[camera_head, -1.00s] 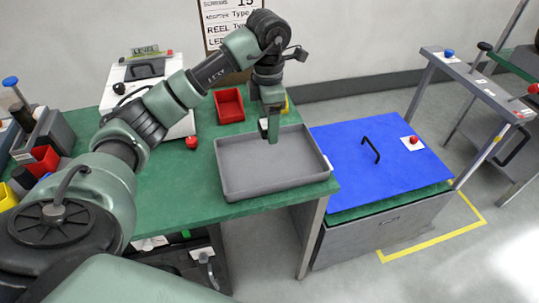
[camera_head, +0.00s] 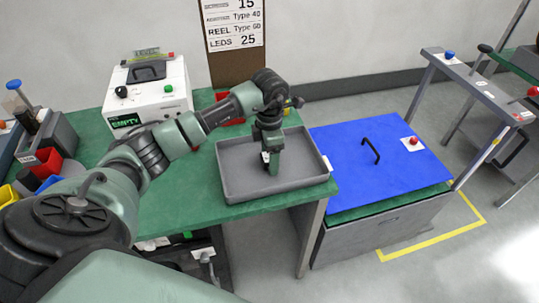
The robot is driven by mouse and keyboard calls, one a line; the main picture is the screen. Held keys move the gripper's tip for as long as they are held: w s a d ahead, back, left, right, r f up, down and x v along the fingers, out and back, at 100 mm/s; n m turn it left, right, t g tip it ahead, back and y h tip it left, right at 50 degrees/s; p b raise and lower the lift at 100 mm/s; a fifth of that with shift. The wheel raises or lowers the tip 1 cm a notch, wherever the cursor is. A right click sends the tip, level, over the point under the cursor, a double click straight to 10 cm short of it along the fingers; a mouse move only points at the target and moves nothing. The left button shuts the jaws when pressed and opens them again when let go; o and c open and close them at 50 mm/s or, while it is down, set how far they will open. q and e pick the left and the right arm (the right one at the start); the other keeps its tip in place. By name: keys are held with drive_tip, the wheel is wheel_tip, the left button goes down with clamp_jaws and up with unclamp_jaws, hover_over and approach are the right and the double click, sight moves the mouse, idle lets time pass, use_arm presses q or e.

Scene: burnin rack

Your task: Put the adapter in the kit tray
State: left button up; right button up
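The grey kit tray (camera_head: 300,178) lies on the green table near its right front corner. A small light patch shows at the fingers, too small to identify as the adapter. I cannot make out the adapter elsewhere. My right gripper is not in view.
A white machine (camera_head: 148,95) with an "EMPTY" display stands at the table's back left. A red bin (camera_head: 222,97) sits behind my arm. A blue lid with a handle (camera_head: 350,165) lies right of the table. Coloured bins (camera_head: 45,165) stand at far left.

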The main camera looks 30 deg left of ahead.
use_arm(q)
drive_tip(key=shift+f, duration=0.1)
drive_tip(key=o, duration=1.5)
drive_tip(key=shift+c, duration=0.2)
drive_tip(key=shift+r, duration=0.55)
wheel_tip(320, 180, up, 11)
drive_tip(key=b, duration=0.2)
